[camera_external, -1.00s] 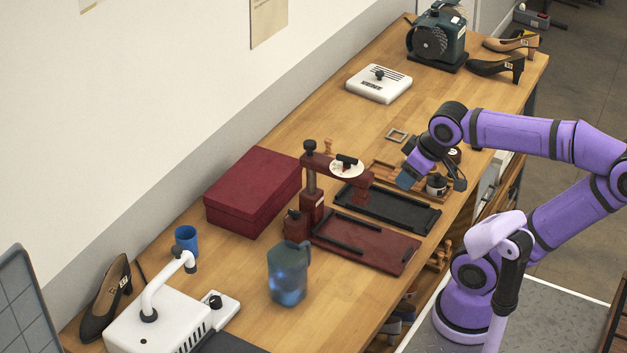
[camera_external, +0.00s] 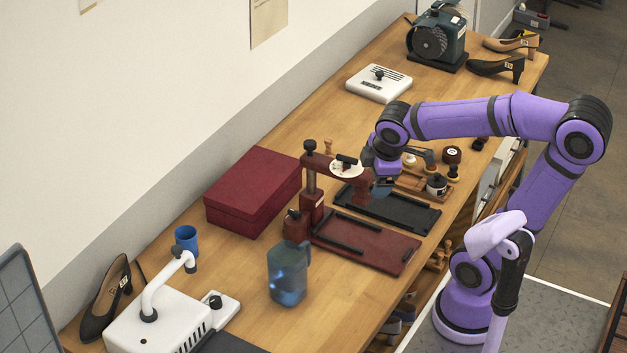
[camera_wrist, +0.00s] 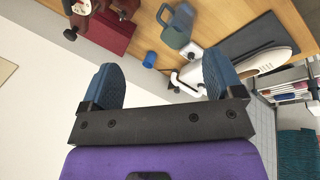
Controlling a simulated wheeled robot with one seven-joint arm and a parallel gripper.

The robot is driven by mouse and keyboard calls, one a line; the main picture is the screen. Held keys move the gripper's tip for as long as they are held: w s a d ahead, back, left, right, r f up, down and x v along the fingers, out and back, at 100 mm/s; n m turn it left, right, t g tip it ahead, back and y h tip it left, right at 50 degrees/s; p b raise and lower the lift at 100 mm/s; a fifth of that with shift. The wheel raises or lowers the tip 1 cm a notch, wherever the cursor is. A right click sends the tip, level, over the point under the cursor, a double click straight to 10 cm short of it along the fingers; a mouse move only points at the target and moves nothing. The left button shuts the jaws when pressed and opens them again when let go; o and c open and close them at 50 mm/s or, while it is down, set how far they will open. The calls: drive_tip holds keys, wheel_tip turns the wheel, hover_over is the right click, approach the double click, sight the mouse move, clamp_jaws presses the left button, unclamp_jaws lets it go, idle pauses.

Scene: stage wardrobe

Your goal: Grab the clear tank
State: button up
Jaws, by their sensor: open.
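The clear tank (camera_external: 288,276) is a bluish see-through jug with a handle, standing upright on the wooden bench in front of the dark red press. It also shows in the wrist view (camera_wrist: 177,33), at the top, beyond the gap between my fingers. My gripper (camera_wrist: 160,82) is open and empty in the wrist view, with two blue fingertips wide apart. In the external view my gripper (camera_external: 384,184) hangs over the black tray by the press arm, apart from the tank and up and to the right of it. The press arm partly hides it there.
The dark red press (camera_external: 312,190) stands between my gripper and the tank. A red box (camera_external: 252,190) lies behind the tank. A blue cup (camera_external: 186,239) and a white machine (camera_external: 160,322) with a curved pipe are to its left. Bare bench lies right of the tank.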

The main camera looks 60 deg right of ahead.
drive_tip(key=w+f+n+g, duration=0.2)
drive_tip(key=w+f+n, duration=0.7)
drive_tip(key=w+n, duration=0.3)
drive_tip(key=n+g+y, duration=0.2)
drive_tip(key=n, duration=1.1)
hover_over(303, 243)
drive_tip(key=f, duration=1.1)
drive_tip(key=shift+s+a+f, duration=0.15)
drive_tip(key=shift+a+f, duration=0.15)
drive_tip(key=shift+a, duration=0.1)
drive_tip(key=shift+f+n, duration=0.25)
drive_tip(key=shift+n, duration=0.15)
wheel_tip(303, 243, down, 4)
drive_tip(key=shift+f, duration=0.25)
drive_tip(key=shift+d+f, duration=0.2)
drive_tip(key=shift+f, duration=1.3)
drive_tip(key=shift+d+f, duration=0.2)
drive_tip(key=shift+f, duration=1.3)
drive_tip(key=c, duration=1.5)
drive_tip(key=shift+o, duration=0.2)
drive_tip(key=shift+r, duration=0.2)
